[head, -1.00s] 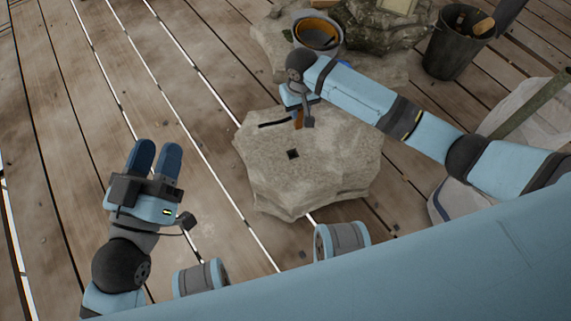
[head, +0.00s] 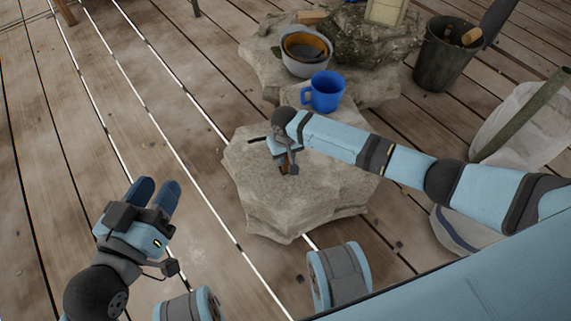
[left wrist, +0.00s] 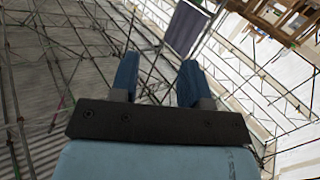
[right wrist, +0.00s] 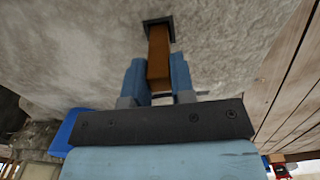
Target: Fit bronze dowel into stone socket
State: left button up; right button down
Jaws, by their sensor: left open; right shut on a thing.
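The bronze dowel (right wrist: 159,52) is a brown square bar between the fingers of my right gripper (right wrist: 155,66), which is shut on it. In the right wrist view its far end meets the dark square socket (right wrist: 151,21) in the pale stone block (right wrist: 75,50); I cannot tell how deep it sits. In the head view the dowel (head: 283,169) shows only in part under my right gripper (head: 284,160), over the stone block (head: 260,205), and the socket is hidden. My left gripper (head: 157,190) is open and empty over the planks, left of the block.
A blue mug (head: 325,92) and a grey bowl (head: 304,66) stand on rock behind the block. A dark bucket (head: 440,65) with tools and a pale sack (head: 500,130) are at the right. A dark strip (head: 257,140) lies on the block. Planks at the left are clear.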

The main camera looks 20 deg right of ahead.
aim_at(286, 163)
notch_tip(286, 163, down, 4)
jog(key=shift+r+b, duration=0.1)
jog(key=shift+b, duration=0.8)
pick_arm(q)
jog(key=shift+w+a+r+m+t, duration=0.2)
jog(key=shift+w+a+m+t, duration=0.1)
jog(key=shift+w+m, duration=0.25)
pick_arm(e)
jog(key=c, duration=1)
grip_release()
pick_arm(q)
jog(key=shift+s+f, duration=0.15)
jog(key=shift+f, duration=0.15)
pick_arm(e)
jog(key=shift+o, duration=0.2)
